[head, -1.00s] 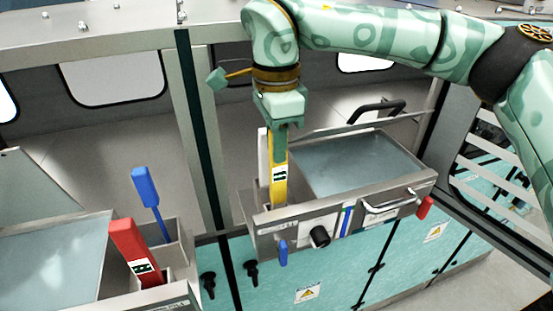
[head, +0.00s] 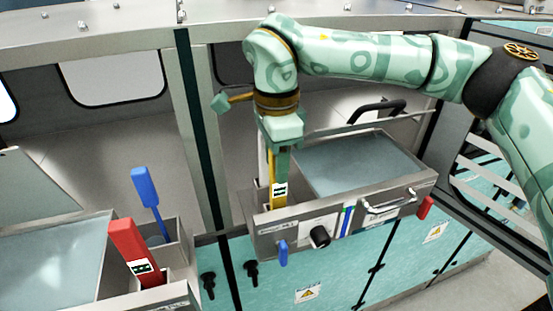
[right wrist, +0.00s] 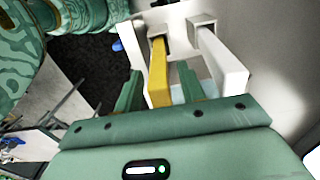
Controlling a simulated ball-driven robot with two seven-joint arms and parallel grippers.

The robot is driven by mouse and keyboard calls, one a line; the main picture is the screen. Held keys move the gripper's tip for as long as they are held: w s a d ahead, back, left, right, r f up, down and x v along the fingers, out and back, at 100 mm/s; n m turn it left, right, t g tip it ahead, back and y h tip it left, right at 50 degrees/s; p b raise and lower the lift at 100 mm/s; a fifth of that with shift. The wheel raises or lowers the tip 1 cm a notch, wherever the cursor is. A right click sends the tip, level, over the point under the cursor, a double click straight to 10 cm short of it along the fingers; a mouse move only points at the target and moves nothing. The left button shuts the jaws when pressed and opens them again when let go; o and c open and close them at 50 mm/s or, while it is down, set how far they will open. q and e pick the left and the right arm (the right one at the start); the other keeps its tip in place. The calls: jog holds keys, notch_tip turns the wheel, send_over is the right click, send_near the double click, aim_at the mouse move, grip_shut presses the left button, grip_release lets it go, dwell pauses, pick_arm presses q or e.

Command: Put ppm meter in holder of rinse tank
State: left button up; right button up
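A yellow meter (head: 272,168) with a small display label stands upright in the holder at the left end of the right-hand tank (head: 345,200). In the right wrist view the yellow meter (right wrist: 159,78) runs down into a square socket (right wrist: 158,29). My right gripper (head: 280,178) is low over the holder, its fingers on either side of the meter. In the right wrist view gaps show between the meter and both fingers of the right gripper (right wrist: 160,75). The meter's lower end is hidden inside the holder. My left gripper is not in view.
A white stick (right wrist: 222,60) stands in a socket beside the yellow meter. A red meter (head: 131,246) and a blue-handled tool (head: 146,190) stand in holders at the left tank (head: 50,240). The right tank has a black handle (head: 376,107) behind it.

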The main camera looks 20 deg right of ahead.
notch_tip(320, 180, up, 12)
jog(key=shift+r+p, duration=0.1)
jog(key=shift+p, duration=0.25)
jog(key=shift+c, duration=0.3)
dwell(0.9)
